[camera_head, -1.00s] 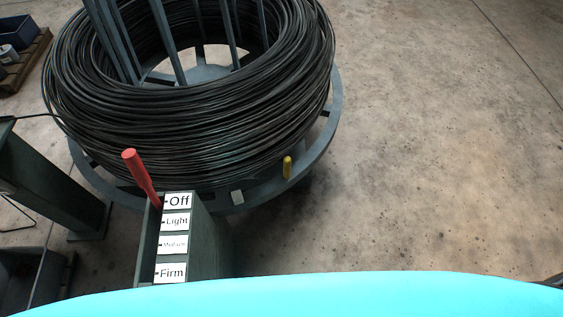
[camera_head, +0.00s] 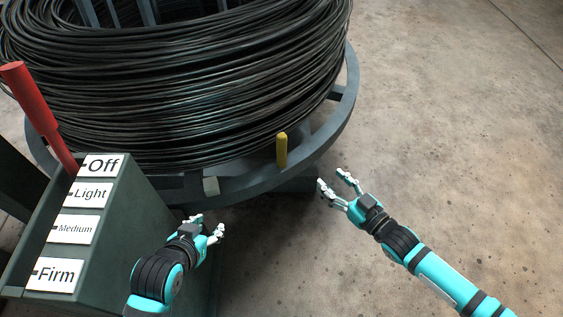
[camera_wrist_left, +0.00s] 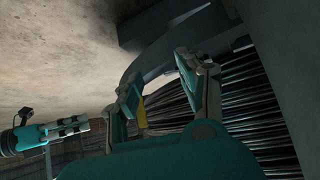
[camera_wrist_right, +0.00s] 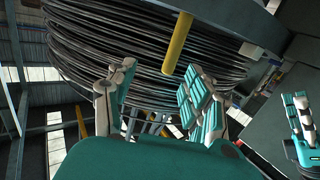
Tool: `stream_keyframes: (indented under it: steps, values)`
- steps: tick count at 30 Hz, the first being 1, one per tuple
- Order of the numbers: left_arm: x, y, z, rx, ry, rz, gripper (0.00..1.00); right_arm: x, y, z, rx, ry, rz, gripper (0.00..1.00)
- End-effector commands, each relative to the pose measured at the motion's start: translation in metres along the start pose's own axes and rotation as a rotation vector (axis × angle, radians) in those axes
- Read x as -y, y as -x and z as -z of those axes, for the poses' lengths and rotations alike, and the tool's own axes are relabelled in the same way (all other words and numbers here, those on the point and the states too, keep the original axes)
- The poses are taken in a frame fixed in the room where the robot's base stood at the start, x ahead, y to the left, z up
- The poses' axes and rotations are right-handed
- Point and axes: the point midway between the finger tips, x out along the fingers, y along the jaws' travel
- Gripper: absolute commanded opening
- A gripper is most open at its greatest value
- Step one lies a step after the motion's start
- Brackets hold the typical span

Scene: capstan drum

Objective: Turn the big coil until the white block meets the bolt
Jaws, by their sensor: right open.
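The big coil (camera_head: 190,90) of dark wire sits on a round grey drum base with a flat rim (camera_head: 335,115). A small white block (camera_head: 211,187) is on the near rim. A yellow peg (camera_head: 281,150) stands upright on the rim to its right; it also shows in the right wrist view (camera_wrist_right: 177,43). I cannot make out a separate bolt. My left gripper (camera_head: 208,225) is open and empty, just below the white block. My right gripper (camera_head: 331,179) is open and empty, to the right of the yellow peg and apart from it.
A dark green box (camera_head: 120,225) with Off, Light, Medium and Firm labels stands at the left, close to my left arm. Its red lever (camera_head: 40,115) tilts near the Off label. The concrete floor (camera_head: 460,130) on the right is clear.

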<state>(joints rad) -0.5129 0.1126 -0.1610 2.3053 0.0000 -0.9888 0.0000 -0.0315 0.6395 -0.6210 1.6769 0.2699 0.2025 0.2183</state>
Motion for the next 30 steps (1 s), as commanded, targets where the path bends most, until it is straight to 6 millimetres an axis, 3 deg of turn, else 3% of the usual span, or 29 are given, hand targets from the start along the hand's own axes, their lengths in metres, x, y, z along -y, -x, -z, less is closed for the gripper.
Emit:
stream_keyframes:
  steps: [4,11,20,30]
  values:
    - [0.0,0.014,0.009,-0.055,0.0,0.001,0.4,0.018,-0.003,0.01,-0.076,-0.004,0.065,0.52]
    - [-0.002,0.021,0.031,-0.145,-0.001,-0.003,0.4,0.024,-0.019,0.021,-0.098,-0.009,0.081,0.52]
    - [-0.011,0.027,0.09,-0.465,-0.004,-0.023,0.4,0.028,-0.078,0.025,-0.098,-0.008,0.08,0.52]
    - [-0.02,0.063,0.152,-0.862,0.0,-0.048,0.4,0.033,-0.141,0.031,-0.096,-0.008,0.079,0.52]
